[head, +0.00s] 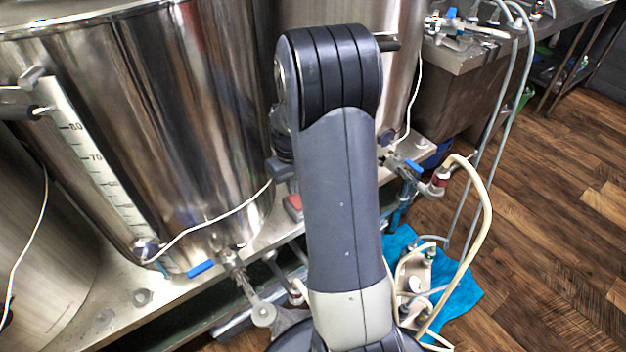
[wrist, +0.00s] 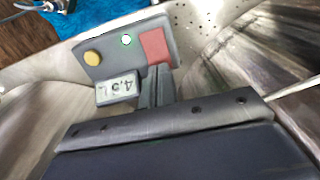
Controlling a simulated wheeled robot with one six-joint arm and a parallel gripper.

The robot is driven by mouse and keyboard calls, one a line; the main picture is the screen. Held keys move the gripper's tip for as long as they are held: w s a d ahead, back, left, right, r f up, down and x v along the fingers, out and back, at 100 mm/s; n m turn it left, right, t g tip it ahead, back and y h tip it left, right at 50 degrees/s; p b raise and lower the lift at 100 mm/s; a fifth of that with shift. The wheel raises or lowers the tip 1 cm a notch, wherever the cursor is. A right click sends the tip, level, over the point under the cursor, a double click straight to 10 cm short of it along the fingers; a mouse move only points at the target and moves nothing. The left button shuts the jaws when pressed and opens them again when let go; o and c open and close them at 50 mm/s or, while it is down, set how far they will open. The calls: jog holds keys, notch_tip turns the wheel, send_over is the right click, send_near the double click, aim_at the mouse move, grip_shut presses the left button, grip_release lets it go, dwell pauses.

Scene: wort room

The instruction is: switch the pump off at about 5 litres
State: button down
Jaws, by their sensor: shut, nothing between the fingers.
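A grey pump control box (wrist: 115,62) shows in the wrist view with a yellow button (wrist: 92,59), a small lit green lamp (wrist: 126,40) and a square red button (wrist: 155,47). Its small display (wrist: 118,88) appears to read about 4.5 L, though it is blurred. My gripper (wrist: 158,70) is shut and empty, its fingertips at the lower edge of the red button; I cannot tell whether they touch it. In the head view my arm hides the gripper and most of the box; a red patch (head: 293,206) of it shows beside the arm.
A large steel kettle (head: 180,120) with a level scale (head: 95,155) and a blue-handled valve (head: 201,268) stands at the left. Another kettle (head: 405,50) is behind my arm. Hoses (head: 485,215) hang at the right, over a blue cloth (head: 462,292). Wooden floor (head: 560,220) is open at the right.

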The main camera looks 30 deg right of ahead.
jog(key=shift+f, duration=0.2)
jog(key=shift+f+b, duration=0.6)
jog(key=shift+f, duration=0.15)
jog(key=shift+r+p, duration=2.65)
jog(key=shift+r, duration=0.4)
